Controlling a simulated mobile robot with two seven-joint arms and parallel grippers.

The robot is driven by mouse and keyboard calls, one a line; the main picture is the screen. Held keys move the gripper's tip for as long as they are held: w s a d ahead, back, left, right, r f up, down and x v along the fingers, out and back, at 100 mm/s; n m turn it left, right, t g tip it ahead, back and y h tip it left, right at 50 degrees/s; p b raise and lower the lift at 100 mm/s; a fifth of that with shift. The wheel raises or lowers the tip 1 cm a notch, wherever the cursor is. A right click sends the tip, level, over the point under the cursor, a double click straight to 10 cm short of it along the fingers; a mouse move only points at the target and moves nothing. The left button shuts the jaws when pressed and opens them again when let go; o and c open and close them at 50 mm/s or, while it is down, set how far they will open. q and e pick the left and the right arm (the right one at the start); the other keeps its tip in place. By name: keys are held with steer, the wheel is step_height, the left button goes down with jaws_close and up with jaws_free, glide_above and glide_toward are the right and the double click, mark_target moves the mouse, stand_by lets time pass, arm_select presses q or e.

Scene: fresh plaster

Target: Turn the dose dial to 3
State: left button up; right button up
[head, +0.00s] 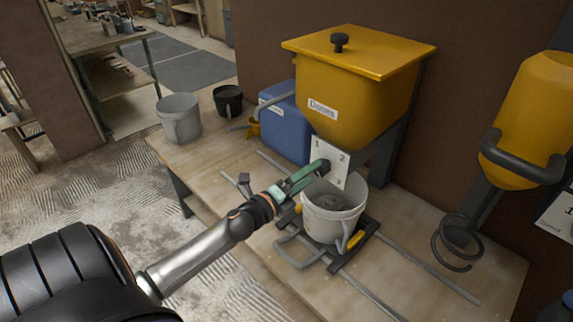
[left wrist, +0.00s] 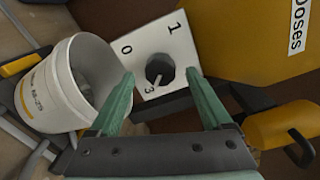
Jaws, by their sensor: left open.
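The dose dial (left wrist: 159,70) is a dark round knob on a white plate (head: 326,152) under the yellow hopper (head: 352,100). In the left wrist view, the plate (left wrist: 150,45) shows 0 and 1, with a 3 close below the knob; the right finger partly crowds the 2 side. I cannot tell surely where the knob points. My left gripper (head: 316,170) has green fingers and is open at the dial. In the left wrist view, the fingertips (left wrist: 161,78) appear on either side of the knob; I cannot tell if they touch it. My right gripper is not in view.
A white bucket (head: 322,222) of grey material stands on a dark frame (head: 372,226) just below the dial. A blue container (head: 284,128), a grey bucket (head: 180,128) and a black pot (head: 229,100) stand farther left. Another yellow vessel (head: 530,115) hangs at right.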

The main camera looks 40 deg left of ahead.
arm_select(q)
steer(key=s+b, duration=0.1)
steer(key=s, duration=0.7)
steer(key=shift+s+a, duration=0.3)
steer(key=shift+s, duration=0.05)
steer(key=s+d+f+n+g, duration=0.4)
steer(key=s+d+f+n, duration=0.3)
steer(key=d+f+n, duration=0.2)
steer(key=s+d+f+n+g+p, duration=0.1)
steer(key=s+d+f+n+g, duration=0.4)
steer(key=s+d+f+n, duration=0.2)
step_height(320, 180, down, 6)
steer(key=d+n, duration=0.2)
steer(key=n, duration=0.2)
steer(key=shift+s+d+n+h, duration=0.15)
steer(key=shift+d+n+h, duration=0.15)
steer(key=shift+d+h, duration=0.1)
